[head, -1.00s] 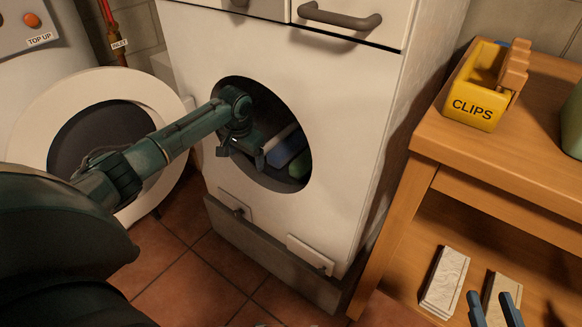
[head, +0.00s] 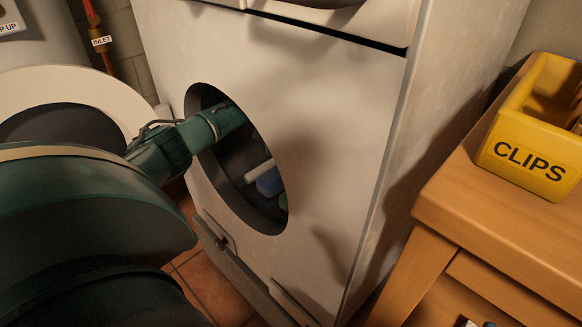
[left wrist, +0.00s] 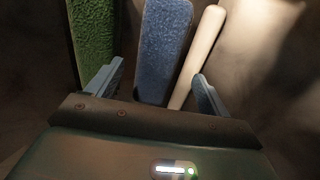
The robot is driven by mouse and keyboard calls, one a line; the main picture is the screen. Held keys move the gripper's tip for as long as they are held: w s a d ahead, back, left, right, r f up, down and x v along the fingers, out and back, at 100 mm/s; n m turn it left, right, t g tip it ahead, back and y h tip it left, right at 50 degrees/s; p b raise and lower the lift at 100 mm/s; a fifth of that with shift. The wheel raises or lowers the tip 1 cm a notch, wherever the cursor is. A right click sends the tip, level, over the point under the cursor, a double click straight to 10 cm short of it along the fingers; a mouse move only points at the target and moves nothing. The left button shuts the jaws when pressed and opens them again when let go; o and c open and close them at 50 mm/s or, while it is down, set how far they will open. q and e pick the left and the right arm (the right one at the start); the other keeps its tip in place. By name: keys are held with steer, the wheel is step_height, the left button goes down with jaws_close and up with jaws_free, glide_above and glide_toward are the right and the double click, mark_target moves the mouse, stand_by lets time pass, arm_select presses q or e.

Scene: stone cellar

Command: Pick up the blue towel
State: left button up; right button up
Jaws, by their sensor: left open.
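The blue towel (left wrist: 162,50) stands in the middle of the left wrist view, inside the machine's drum. In the head view a small blue patch of it (head: 269,182) shows through the round opening. My left gripper (left wrist: 158,86) is open, its fingers on either side of the towel's lower part in the picture. A pale rod-like thing (left wrist: 199,55) also lies between the fingers' lines, just right of the towel. Whether the fingers touch anything I cannot tell. In the head view my left arm reaches into the opening and hides the gripper. My right gripper is out of view.
A green towel (left wrist: 92,40) stands left of the blue one in the drum. A wooden bench (head: 480,215) with a yellow clips box (head: 530,163) is at the right.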

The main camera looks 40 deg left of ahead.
arm_select(q)
steer(key=shift+f+b, duration=0.35)
steer(key=shift+f, duration=0.55)
steer(key=f+b, duration=0.1)
steer(key=f, duration=0.1)
steer(key=f+b, duration=0.1)
steer(key=shift+w+d+f+b, duration=0.2)
steer(key=shift+w+f+b, duration=0.05)
steer(key=shift+f+b, duration=0.1)
steer(key=shift+f, duration=0.4)
steer(key=shift+r, duration=0.1)
steer(key=shift+c, duration=0.2)
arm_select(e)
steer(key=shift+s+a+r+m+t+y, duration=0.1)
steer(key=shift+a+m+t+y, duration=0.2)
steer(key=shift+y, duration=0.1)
arm_select(q)
steer(key=c, duration=1.1)
